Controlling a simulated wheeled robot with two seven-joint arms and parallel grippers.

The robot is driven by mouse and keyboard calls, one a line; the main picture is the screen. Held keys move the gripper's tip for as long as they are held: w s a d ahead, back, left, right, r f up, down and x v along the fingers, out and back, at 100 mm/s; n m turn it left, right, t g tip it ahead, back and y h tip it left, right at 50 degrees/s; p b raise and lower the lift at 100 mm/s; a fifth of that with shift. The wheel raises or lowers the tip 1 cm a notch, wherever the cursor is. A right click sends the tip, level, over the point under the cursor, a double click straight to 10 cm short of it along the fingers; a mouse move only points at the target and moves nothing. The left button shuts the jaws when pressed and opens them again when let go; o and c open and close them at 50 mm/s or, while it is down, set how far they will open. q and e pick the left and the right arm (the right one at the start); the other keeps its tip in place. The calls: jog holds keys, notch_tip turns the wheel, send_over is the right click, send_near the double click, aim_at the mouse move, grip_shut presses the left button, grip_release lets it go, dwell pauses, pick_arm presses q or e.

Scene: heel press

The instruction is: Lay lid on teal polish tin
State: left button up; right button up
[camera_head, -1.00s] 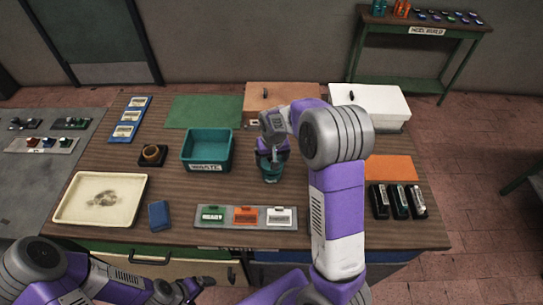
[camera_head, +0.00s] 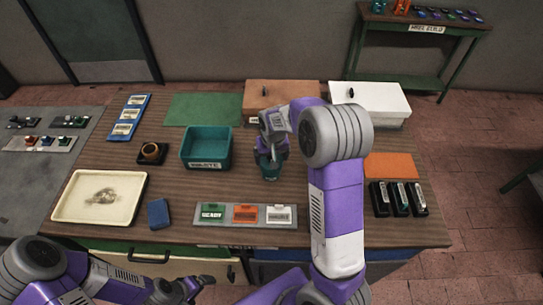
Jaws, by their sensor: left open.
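The teal polish tin (camera_head: 270,175) is on the wooden table, right of the square teal bin. My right gripper (camera_head: 269,162) is directly over it and covers its top. I cannot make out a separate lid, and the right jaws are too small and covered to judge. My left gripper (camera_head: 196,284) is low at the front, off the table's front edge, open and empty.
The teal bin (camera_head: 207,165) stands just left of the tin. In front is a grey strip (camera_head: 222,221) with several labelled cards. A cream tray (camera_head: 68,208) and a blue block (camera_head: 158,214) are at the left front. Boxes (camera_head: 282,93) stand at the back.

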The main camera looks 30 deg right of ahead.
aim_at(271, 157)
jog(key=shift+f, duration=0.4)
jog(key=shift+f+b, duration=0.15)
jog(key=shift+b, duration=0.15)
jog(key=shift+f+b, duration=0.4)
jog(key=shift+f, duration=0.15)
jog(key=o, duration=0.5)
jog(key=shift+r, duration=0.15)
jog(key=shift+r+p, duration=2.7)
jog(key=shift+r, duration=0.75)
